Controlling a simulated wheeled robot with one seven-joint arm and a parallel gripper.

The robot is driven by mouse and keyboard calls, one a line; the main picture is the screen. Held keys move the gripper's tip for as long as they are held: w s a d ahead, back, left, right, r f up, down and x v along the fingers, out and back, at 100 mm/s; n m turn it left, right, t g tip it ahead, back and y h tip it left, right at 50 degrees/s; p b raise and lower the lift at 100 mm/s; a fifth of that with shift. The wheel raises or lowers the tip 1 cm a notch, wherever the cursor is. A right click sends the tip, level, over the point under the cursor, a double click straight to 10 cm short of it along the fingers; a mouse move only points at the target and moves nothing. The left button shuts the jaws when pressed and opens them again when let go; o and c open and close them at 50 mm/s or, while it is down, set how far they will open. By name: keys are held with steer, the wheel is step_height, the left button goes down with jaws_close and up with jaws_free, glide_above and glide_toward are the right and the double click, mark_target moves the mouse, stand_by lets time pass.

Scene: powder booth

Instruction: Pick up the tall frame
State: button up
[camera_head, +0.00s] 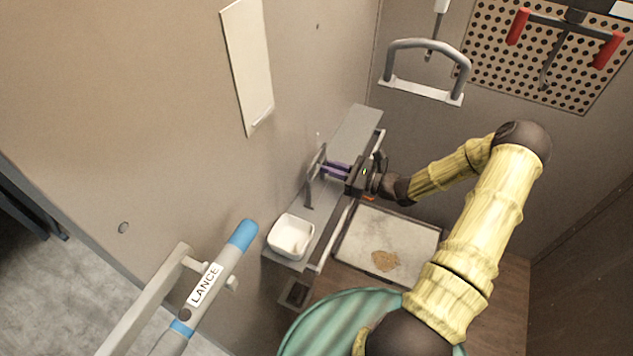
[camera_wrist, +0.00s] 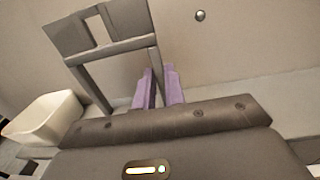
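The tall frame (camera_head: 311,186) is a dark grey upright frame standing on the narrow grey wall shelf (camera_head: 355,130). In the wrist view the tall frame (camera_wrist: 110,52) shows two legs, a crossbar and a plate with a rectangular opening at the top. My gripper (camera_head: 326,169) reaches it from the right. Its purple fingers (camera_wrist: 160,75) are close together in the wrist view, with the frame's right leg in the narrow gap between them. They appear shut on that leg. The foot of this leg is hidden behind the fingers and the hand.
A white bowl (camera_head: 291,236) stands on the shelf's near end, and also shows in the wrist view (camera_wrist: 42,117). A rail runs along the shelf's right edge. A tray with brown powder (camera_head: 385,260) lies below. A lance (camera_head: 212,280) hangs at the lower left.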

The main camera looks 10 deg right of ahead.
jaws_close()
step_height(320, 180, up, 10)
steer(key=b, duration=0.1)
stand_by(0.5)
stand_by(0.8)
